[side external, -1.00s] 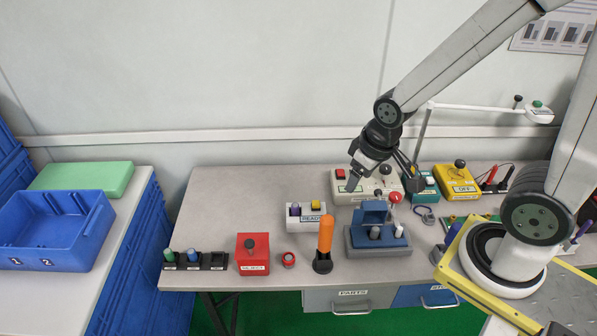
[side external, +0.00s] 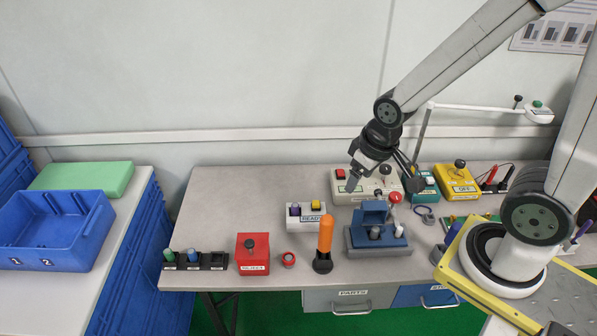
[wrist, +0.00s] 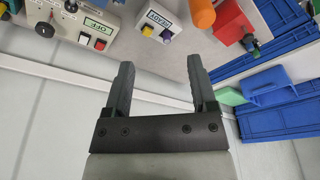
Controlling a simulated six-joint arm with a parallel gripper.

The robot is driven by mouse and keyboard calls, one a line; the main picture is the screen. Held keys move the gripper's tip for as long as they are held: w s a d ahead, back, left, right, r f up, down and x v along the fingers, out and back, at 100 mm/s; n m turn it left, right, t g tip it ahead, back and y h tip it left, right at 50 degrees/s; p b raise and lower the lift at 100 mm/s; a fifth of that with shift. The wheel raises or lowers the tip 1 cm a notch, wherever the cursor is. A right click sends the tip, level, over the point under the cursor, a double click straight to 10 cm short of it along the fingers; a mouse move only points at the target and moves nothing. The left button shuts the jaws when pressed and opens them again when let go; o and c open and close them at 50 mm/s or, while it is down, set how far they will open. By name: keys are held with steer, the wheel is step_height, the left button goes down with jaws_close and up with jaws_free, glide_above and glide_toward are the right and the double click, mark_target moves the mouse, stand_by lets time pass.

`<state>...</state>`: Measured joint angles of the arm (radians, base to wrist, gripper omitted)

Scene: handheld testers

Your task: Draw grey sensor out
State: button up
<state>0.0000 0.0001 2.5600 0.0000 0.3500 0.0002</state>
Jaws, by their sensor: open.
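A blue-grey fixture (side external: 360,244) with a raised back stands near the front of the table. Two short grey cylinders sit upright in it: a left one (side external: 375,233) and a right one (side external: 398,231). I cannot tell for certain which one is the grey sensor. My gripper (side external: 382,186) is open and empty, held above and behind the fixture, apart from it. In the wrist view my gripper (wrist: 160,66) shows both fingers spread with nothing between them. The fixture is not clearly seen in the wrist view.
An orange-handled tool (side external: 326,238) stands left of the fixture, beside a red box (side external: 252,262). A white READY box (side external: 293,223) and a cream box with a red button (side external: 345,196) stand behind. A yellow tester (side external: 455,188) is at right. The table's back left is clear.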

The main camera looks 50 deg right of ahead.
steer(key=m+g, duration=0.2)
steer(key=m, duration=0.8)
glide_above(376, 228)
steer(key=f, duration=1.2)
steer(key=shift+w+a+f, duration=0.15)
steer(key=shift+a+f, duration=0.1)
steer(key=shift+f, duration=0.1)
steer(key=shift+s+d+f+m+g, duration=0.2)
steer(key=shift+f+m+g, duration=0.1)
steer(key=shift+f+m, duration=0.15)
steer(key=shift+f, duration=0.15)
steer(key=shift+f, duration=3.65)
